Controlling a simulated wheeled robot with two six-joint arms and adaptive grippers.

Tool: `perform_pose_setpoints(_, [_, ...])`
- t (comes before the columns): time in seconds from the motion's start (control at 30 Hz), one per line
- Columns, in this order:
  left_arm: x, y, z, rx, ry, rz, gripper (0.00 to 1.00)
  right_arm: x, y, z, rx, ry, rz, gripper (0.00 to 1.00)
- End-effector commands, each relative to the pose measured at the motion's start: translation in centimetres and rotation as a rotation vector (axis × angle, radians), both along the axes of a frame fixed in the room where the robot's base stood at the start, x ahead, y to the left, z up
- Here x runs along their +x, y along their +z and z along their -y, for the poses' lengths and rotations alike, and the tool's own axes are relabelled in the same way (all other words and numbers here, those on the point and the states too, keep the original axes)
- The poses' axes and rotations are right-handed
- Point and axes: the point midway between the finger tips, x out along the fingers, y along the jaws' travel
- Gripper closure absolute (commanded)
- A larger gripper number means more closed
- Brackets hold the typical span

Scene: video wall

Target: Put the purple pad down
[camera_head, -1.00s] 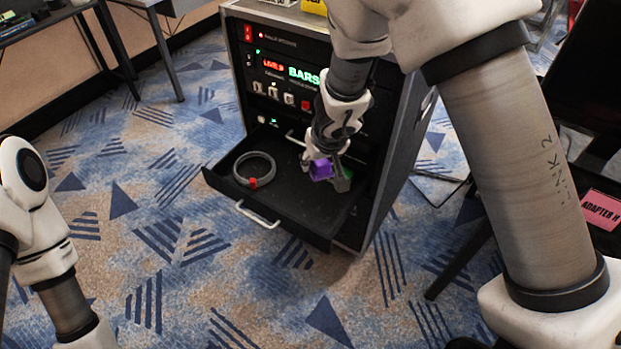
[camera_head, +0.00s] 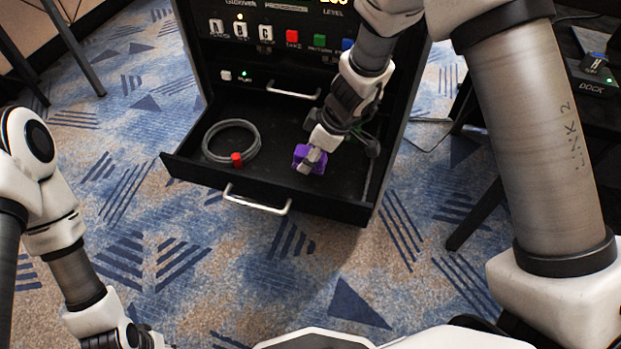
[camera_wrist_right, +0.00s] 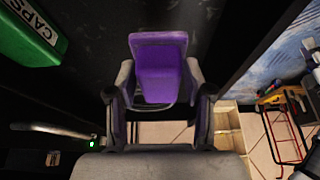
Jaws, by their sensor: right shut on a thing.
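The purple pad (camera_head: 308,158) is between the fingers of my right gripper (camera_head: 312,157), over the right half of the open black drawer (camera_head: 265,179). In the right wrist view the pad (camera_wrist_right: 160,70) sits upright between the two fingers (camera_wrist_right: 160,100), which are shut on it. I cannot tell whether its underside touches the drawer floor. My left gripper (camera_head: 140,337) is at the bottom left, low and partly cut off by the frame edge, away from the drawer. Its fingers cannot be made out.
A grey cable coil (camera_head: 207,149) with a red piece (camera_head: 237,159) lies in the drawer's left part. A green box marked CAPS (camera_wrist_right: 30,38) shows beside the pad in the right wrist view. The rack front (camera_head: 265,60) rises behind the drawer. A silver handle (camera_head: 257,203) juts from its front.

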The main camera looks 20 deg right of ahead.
Motion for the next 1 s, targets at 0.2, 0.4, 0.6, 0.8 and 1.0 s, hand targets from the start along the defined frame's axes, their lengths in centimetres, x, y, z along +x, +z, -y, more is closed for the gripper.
perform_pose_setpoints(0.2, [0.0,-1.5,0.0,0.0,0.0,0.0,0.63,0.0,-3.9,0.0,0.0,-0.003,-0.002,0.77])
perform_pose_setpoints(0.4, [0.0,-1.7,0.0,0.0,0.0,0.0,0.63,0.1,-5.2,0.0,0.0,-0.003,0.002,0.77])
perform_pose_setpoints(0.6, [0.0,-1.9,0.0,0.0,0.0,0.0,0.63,0.1,-5.3,0.0,0.0,-0.003,0.002,0.77])
perform_pose_setpoints(0.8, [0.0,-2.2,0.0,0.0,0.0,0.0,0.63,0.1,-5.4,0.0,-0.001,-0.003,0.002,0.28])
perform_pose_setpoints(1.0, [0.0,-2.2,0.0,0.0,0.0,0.0,0.63,0.1,-5.4,0.0,-0.001,-0.003,0.002,0.24])
